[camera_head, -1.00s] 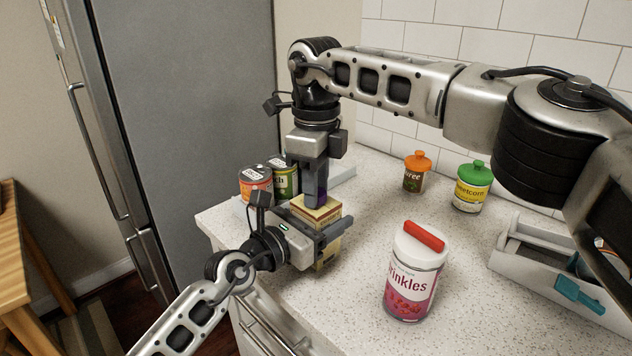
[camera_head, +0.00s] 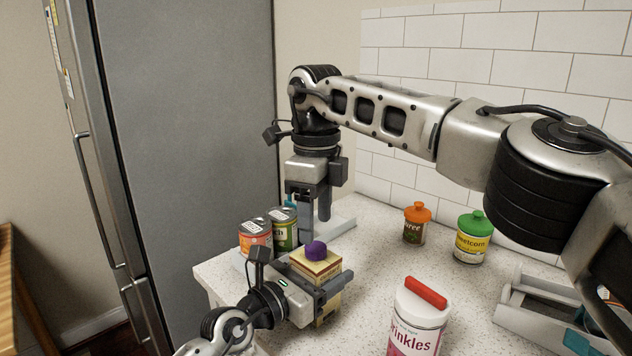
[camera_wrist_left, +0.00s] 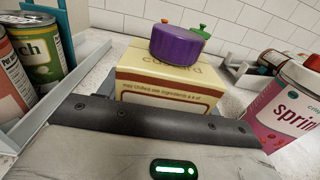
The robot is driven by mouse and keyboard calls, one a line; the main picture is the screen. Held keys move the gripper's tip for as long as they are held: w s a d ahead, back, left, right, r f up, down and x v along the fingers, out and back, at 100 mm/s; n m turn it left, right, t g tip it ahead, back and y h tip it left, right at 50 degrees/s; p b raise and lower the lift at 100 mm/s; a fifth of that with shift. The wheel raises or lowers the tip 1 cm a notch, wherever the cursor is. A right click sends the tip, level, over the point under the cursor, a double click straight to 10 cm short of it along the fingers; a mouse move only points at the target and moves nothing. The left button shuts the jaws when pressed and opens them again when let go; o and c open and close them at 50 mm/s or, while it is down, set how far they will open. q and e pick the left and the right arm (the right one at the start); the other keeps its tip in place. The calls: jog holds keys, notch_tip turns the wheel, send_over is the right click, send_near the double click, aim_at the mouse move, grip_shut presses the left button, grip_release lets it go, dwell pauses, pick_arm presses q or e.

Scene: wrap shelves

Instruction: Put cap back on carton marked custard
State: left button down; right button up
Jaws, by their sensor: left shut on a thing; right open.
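The custard carton (camera_head: 317,268) is a cream and yellow box with a dark red band, standing upright near the counter's front left. My left gripper (camera_head: 328,292) is shut on it from the left. The purple cap (camera_head: 316,250) sits on the carton's top. In the left wrist view the cap (camera_wrist_left: 178,46) is on top of the carton (camera_wrist_left: 165,82), close to the printed word, partly covering it. My right gripper (camera_head: 314,208) is open, pointing down, behind and above the cap, apart from it. Whether the cap is fully seated cannot be told.
Two cans, orange (camera_head: 255,238) and green (camera_head: 284,229), stand in a pale tray just left of the carton. A sprinkles jar (camera_head: 418,318) stands to the right. Orange-lidded (camera_head: 415,224) and green-lidded (camera_head: 472,238) jars are at the back. A grey caddy (camera_head: 540,310) is far right.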

notch_tip(320, 180, up, 8)
jog(key=shift+s+f, duration=0.1)
dwell(0.4)
pick_arm(q)
jog(key=shift+c, duration=1.2)
grip_release()
jog(key=b+v, duration=0.1)
jog(key=v, duration=1.5)
pick_arm(e)
jog(key=shift+f, duration=0.65)
